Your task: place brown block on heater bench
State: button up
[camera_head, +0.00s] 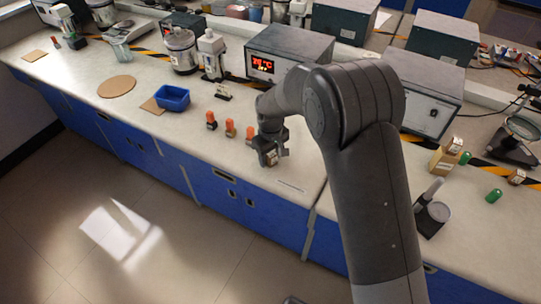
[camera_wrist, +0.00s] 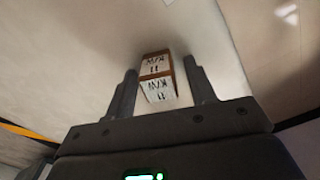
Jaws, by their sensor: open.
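A small brown block (camera_wrist: 158,80) with white labels and dark print shows in the wrist view between the fingertips of my gripper (camera_wrist: 165,88). The jaws stand apart on either side of it; I cannot tell whether either finger touches it. In the head view my gripper (camera_head: 271,156) is low over the front part of the white bench (camera_head: 215,165), and the block (camera_head: 271,159) is partly hidden beneath it. A grey box heater (camera_head: 290,44) with a red temperature readout stands behind on this bench. No part is marked as the heater bench.
A blue tray (camera_head: 172,98) and a round cork mat (camera_head: 116,86) lie farther left. At right are a tan box (camera_head: 445,157) and green-capped vials (camera_head: 494,196). The bench's front edge is close.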

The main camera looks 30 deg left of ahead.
aim_at(271, 153)
jog(key=shift+r, duration=0.1)
notch_tip(271, 153, up, 12)
dwell(0.5)
jog(key=d+r+m+t, duration=0.1)
jog(key=d+r+m, duration=0.1)
jog(key=d+r, duration=0.45)
jog(key=s+d+r+m+t+y, duration=0.15)
jog(key=d+r, duration=0.25)
jog(key=d, duration=0.6)
jog(key=d+r+m+h, duration=0.1)
jog(key=d+r+m, duration=0.1)
jog(key=d+r, duration=0.45)
jog(key=s+d+m+t, duration=0.1)
jog(key=s+d+m, duration=0.3)
jog(key=s+d, duration=0.4)
jog(key=s+d+m+t, duration=0.2)
jog(key=s+d+m, duration=0.2)
jog(key=s+d, duration=0.5)
jog(key=d, duration=0.5)
jog(key=shift+f, duration=0.35)
jog(key=shift+o, duration=0.4)
